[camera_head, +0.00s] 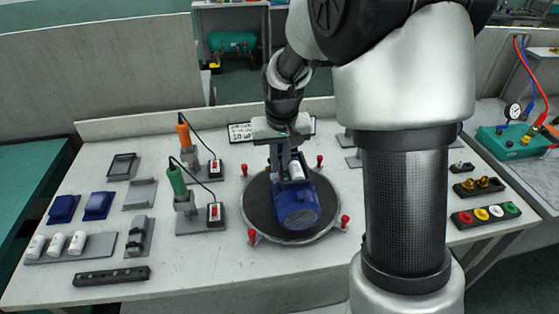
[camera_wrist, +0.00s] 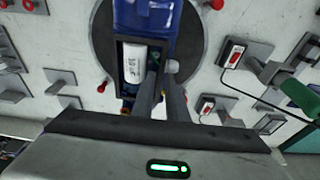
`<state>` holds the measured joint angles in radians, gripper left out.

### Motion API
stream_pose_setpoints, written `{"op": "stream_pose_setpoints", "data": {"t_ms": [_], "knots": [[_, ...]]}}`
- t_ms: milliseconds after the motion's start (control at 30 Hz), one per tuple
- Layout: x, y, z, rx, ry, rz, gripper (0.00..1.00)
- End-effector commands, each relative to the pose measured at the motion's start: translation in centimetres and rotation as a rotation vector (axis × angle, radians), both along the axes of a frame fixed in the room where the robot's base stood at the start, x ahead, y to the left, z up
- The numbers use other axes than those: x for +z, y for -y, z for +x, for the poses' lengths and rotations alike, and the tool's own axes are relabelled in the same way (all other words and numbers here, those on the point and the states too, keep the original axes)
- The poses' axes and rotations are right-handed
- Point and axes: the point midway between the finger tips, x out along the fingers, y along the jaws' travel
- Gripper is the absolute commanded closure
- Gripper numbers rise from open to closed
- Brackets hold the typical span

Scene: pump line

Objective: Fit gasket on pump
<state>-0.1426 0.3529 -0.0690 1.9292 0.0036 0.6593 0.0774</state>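The blue pump (camera_head: 298,205) lies on the round dark turntable in the head view. It also shows at the top of the wrist view (camera_wrist: 150,18). Its rectangular opening has a dark rim (camera_wrist: 119,62) and holds a white cylinder (camera_wrist: 134,64). I cannot tell whether that rim is a gasket. My gripper (camera_wrist: 163,82) is at the pump, its fingers pointing down at the right side of the opening, beside the white cylinder. No separate gasket can be made out for certain.
Red-knobbed clamps (camera_head: 346,221) ring the turntable (camera_head: 258,213). Green (camera_head: 177,180) and orange (camera_head: 184,134) tools stand left of it. Further left are a dark frame (camera_head: 123,166), a grey plate (camera_head: 140,194), blue parts (camera_head: 98,205) and white cylinders (camera_head: 57,243). The front middle of the bench is clear.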

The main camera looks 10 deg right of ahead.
Motion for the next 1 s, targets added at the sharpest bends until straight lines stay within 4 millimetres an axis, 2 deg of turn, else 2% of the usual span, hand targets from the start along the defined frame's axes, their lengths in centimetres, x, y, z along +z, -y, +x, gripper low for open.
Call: {"op": "stream_pose_setpoints", "data": {"t_ms": [533, 800, 933, 1000], "knots": [[2.1, -0.1, -0.5, 0.001, -0.003, 0.001, 0.86], [2.1, -0.1, -0.5, 0.001, -0.002, 0.000, 0.86], [2.1, -0.1, -0.5, 0.000, -0.002, 0.000, 0.66], [2.1, -0.1, -0.5, 0.000, -0.002, 0.000, 0.64]]}}
